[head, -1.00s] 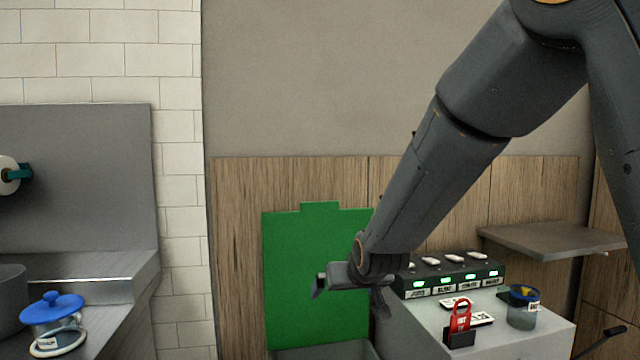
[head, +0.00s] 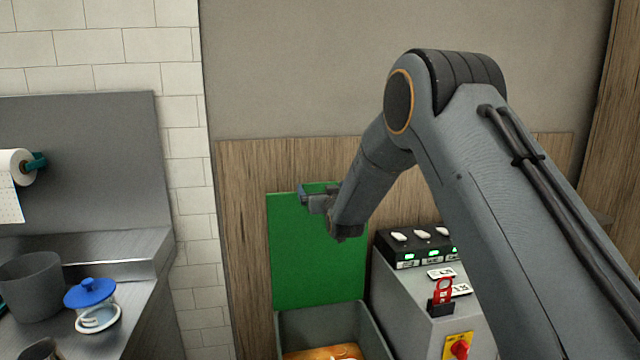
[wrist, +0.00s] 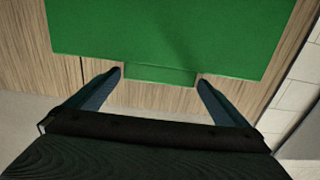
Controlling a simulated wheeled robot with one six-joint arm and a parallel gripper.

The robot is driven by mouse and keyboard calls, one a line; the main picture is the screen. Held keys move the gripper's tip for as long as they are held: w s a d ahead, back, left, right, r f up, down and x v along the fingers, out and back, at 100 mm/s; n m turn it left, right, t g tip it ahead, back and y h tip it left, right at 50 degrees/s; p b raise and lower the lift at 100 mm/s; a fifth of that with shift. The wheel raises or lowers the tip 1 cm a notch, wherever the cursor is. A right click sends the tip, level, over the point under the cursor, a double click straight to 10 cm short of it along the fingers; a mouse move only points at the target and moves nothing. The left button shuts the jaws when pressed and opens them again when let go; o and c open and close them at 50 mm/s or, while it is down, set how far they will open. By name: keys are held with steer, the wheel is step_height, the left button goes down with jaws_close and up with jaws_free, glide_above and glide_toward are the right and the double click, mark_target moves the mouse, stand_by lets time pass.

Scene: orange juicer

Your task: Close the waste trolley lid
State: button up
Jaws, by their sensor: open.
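The green lid (head: 315,255) of the waste trolley stands upright against the wood panelling in the head view. The grey trolley bin (head: 335,322) below it is open, with orange-brown waste inside. My gripper (head: 303,193) is at the lid's top edge in the head view, overlapping its tab. In the wrist view the lid (wrist: 170,35) fills the top, and its tab (wrist: 160,74) lies between the two spread fingers of my gripper (wrist: 160,80). The fingers are open, with gaps on both sides of the tab. I cannot tell whether anything touches.
A grey cabinet (head: 400,300) with a switch box (head: 415,247), a red padlock (head: 441,295) and a red knob stands right of the trolley.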

mark_target(321, 186)
steer(key=shift+p+x, duration=0.35)
steer(key=shift+x, duration=1.35)
